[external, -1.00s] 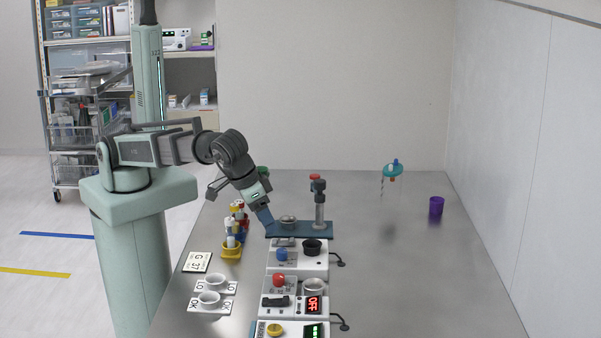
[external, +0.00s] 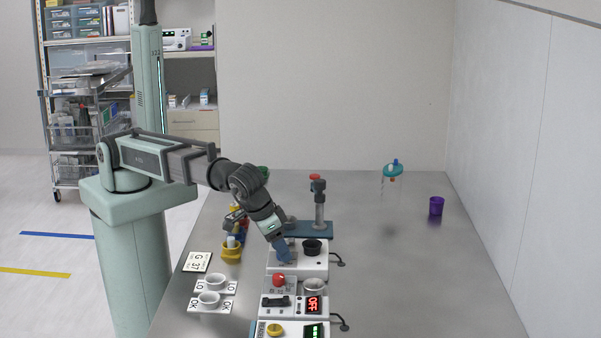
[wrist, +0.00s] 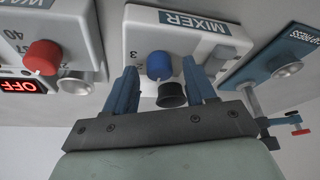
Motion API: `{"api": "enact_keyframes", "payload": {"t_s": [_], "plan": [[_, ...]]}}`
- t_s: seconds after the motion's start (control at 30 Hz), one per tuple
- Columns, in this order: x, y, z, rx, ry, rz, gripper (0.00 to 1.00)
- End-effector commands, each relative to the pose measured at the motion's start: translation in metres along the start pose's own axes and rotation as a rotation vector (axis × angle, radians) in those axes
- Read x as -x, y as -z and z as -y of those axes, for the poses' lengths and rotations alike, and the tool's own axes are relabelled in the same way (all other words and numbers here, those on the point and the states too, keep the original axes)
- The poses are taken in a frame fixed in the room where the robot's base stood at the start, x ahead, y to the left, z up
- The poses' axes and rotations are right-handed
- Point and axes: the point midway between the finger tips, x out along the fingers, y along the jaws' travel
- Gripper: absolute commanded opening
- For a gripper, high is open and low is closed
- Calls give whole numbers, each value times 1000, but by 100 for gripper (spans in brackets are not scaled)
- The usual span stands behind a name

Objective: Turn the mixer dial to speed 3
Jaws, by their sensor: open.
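The mixer (external: 313,262) is a white box on the table, labelled MIXER in the wrist view (wrist: 196,24). Its blue dial (wrist: 159,66) sits between the two blue fingers of my gripper (wrist: 160,85), with a gap on each side. My gripper is open and appears not to touch the dial. A "3" mark shows beside the dial; I cannot tell exactly where the dial points. The mixer's black cup (wrist: 171,95) lies just beyond the dial, and it also shows in the external view (external: 312,246). In the external view my gripper (external: 286,257) hides the dial.
A unit with a red knob (wrist: 42,57) and a red OFF display (external: 313,305) stands beside the mixer. A blue-based press (external: 319,205) stands on the other side. A yellow holder with tubes (external: 231,250) is left of the mixer. The table's right side is mostly clear.

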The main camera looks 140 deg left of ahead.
Motion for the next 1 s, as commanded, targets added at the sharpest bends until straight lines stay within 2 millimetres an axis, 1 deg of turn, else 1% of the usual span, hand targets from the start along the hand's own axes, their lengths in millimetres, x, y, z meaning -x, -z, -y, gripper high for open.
{"api": "enact_keyframes", "payload": {"t_s": [0.1,0.67,0.87,1.0], "plan": [[0,0,0,0,0,0,54],[0,0,0,0,0,0,0],[0,0,0,-11,-4,0,0],[0,0,1,-49,-20,0,0]]}}
